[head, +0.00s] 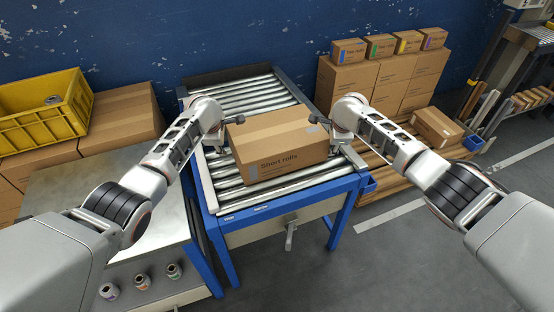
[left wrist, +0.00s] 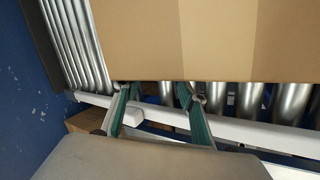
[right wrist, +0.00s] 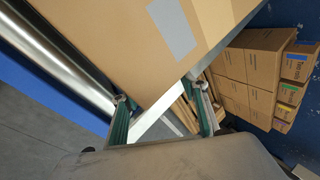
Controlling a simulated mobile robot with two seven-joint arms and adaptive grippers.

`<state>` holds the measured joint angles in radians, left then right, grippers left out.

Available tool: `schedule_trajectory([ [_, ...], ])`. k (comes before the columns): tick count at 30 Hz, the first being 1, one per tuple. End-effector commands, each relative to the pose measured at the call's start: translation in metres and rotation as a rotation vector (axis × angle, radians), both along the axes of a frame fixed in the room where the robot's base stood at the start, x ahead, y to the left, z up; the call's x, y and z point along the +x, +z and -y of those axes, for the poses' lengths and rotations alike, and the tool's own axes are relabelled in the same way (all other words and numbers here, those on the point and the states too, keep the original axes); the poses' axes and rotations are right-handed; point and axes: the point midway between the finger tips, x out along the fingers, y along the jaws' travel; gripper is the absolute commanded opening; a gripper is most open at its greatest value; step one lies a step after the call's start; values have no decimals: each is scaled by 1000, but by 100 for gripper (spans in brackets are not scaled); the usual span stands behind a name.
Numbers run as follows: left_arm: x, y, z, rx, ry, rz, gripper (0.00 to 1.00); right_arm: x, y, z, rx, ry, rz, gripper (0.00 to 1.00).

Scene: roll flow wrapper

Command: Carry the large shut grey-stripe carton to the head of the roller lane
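The large shut carton (head: 278,145), brown and printed "Short rolls", sits over the near rollers of the roller lane (head: 245,92). It has a grey patch on top and a grey mark on its front. My left gripper (head: 229,121) is at its left side; in the left wrist view its fingers (left wrist: 163,95) are spread, with the carton's edge (left wrist: 220,40) just beyond. My right gripper (head: 322,124) is at the right side; its fingers (right wrist: 158,92) are also spread beside the carton (right wrist: 135,45). I cannot tell whether the fingertips touch it.
The lane's rollers behind the carton are bare. Stacked cartons (head: 385,80) and a loose carton (head: 437,127) stand on a pallet at right. A yellow crate (head: 42,118) sits on cartons at left. A metal bench (head: 75,195) with several small rolls below is at front left.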

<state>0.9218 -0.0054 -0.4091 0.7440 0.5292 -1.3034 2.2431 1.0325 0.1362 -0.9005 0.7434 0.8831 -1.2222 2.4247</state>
Motion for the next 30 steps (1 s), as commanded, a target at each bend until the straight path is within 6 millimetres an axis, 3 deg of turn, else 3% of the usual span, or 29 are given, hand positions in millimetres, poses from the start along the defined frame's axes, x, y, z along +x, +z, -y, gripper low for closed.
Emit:
schedule_trajectory([
  [1,1,4,2,-8,-6,7,42,1,5,-4,13,5,7,42],
  [3,1,4,-4,-8,-5,5,57,1,4,3,11,5,6,42],
  [4,1,4,-6,-7,-5,5,58,1,4,5,10,5,6,42],
  [12,0,2,-13,-2,-1,1,58,0,1,12,2,3,1,42],
  [13,0,2,-13,-2,-1,0,58,0,1,13,2,3,1,44],
  [15,0,1,-14,-1,0,0,58,-1,1,13,0,2,0,60],
  [30,-3,6,-14,-1,0,-1,58,-1,0,15,-3,2,-1,60],
])
